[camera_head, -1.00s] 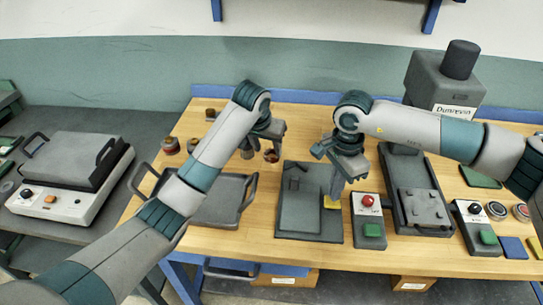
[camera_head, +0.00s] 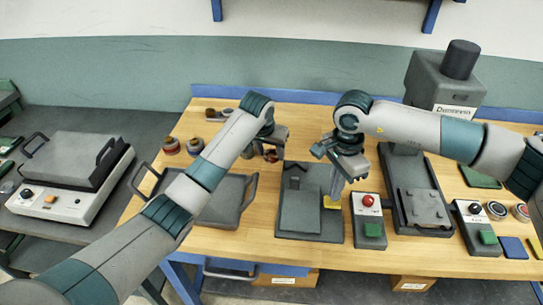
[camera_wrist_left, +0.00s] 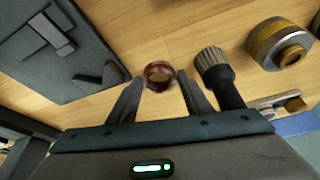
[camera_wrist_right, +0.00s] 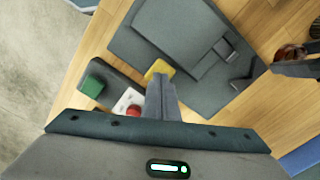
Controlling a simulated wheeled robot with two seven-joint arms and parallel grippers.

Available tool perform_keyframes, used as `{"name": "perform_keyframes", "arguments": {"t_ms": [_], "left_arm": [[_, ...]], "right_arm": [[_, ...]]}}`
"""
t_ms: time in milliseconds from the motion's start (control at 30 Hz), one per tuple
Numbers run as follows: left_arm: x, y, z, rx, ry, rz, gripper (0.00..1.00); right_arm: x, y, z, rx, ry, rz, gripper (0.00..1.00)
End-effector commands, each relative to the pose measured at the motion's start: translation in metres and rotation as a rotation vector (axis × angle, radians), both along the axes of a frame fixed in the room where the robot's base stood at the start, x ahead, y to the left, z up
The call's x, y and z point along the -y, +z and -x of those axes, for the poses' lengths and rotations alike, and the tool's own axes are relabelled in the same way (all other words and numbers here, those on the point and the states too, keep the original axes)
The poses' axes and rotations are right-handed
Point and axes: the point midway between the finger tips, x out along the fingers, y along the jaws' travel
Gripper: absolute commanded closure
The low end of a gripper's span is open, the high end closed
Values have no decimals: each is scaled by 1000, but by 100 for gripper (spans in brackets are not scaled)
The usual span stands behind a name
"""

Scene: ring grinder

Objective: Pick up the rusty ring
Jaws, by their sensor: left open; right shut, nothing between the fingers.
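The rusty ring (camera_wrist_left: 160,75) is a small red-brown ring on the wooden table. In the left wrist view it sits between the tips of my open left gripper (camera_wrist_left: 160,84), with no clear contact on either finger. In the head view the rusty ring (camera_head: 271,156) is partly hidden beneath my left gripper. My right gripper (camera_wrist_right: 160,78) is shut and empty, over the dark fixture plate by a yellow block (camera_wrist_right: 158,69).
A dark ridged cylinder (camera_wrist_left: 212,66) stands close right of the left fingers. A larger yellow-banded ring (camera_wrist_left: 279,44) is further right. The dark fixture plate (camera_head: 310,226) and a grey tray (camera_head: 222,212) flank the spot. A red-button box (camera_head: 369,222) is near my right gripper.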

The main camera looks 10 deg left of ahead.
Motion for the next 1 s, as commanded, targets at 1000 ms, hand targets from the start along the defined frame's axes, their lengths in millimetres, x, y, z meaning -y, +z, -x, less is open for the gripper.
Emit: {"name": "perform_keyframes", "arguments": {"t_ms": [1000], "left_arm": [[1, 15, 0, 3, -1, 1, 85]], "right_arm": [[0, 0, 0, 0, 0, 0, 100]]}}
